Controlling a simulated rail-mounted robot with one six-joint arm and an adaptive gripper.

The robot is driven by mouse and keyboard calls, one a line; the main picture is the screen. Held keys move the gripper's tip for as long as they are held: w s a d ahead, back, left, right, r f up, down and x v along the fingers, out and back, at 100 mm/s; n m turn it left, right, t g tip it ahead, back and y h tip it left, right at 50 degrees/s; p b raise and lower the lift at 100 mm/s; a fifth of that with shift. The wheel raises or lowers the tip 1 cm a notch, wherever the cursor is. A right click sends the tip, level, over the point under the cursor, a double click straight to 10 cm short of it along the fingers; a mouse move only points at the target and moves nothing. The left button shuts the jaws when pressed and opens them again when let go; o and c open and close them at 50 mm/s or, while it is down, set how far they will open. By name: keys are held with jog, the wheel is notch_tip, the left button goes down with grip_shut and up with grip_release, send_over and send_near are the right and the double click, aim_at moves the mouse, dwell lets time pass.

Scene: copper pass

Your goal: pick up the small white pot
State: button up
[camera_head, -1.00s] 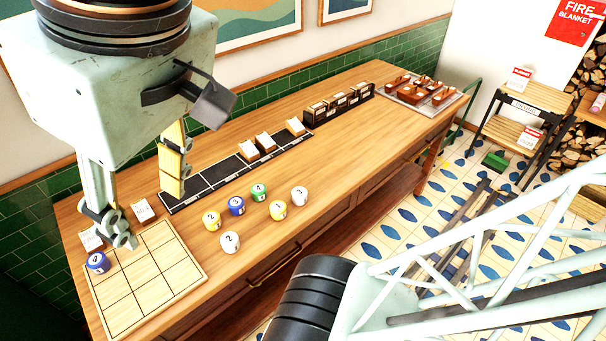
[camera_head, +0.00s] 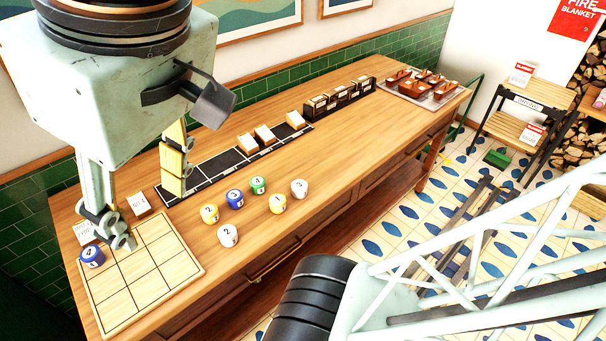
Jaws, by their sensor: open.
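Two small white pots stand on the wooden table: one marked 2 (camera_head: 228,235), and one that seems marked 3 (camera_head: 299,188), farther right. They look alike in size. My gripper (camera_head: 145,215) is open, at the left of the picture, over the gridded wooden board.
Close to the white pots are two yellow pots (camera_head: 209,214) (camera_head: 278,203), a blue pot (camera_head: 235,198) and a green pot (camera_head: 258,185). A black strip (camera_head: 218,166) with cards lies behind. The table's right half has bare space.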

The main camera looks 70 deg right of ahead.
notch_tip(320, 180, down, 7)
jog(key=b, duration=0.6)
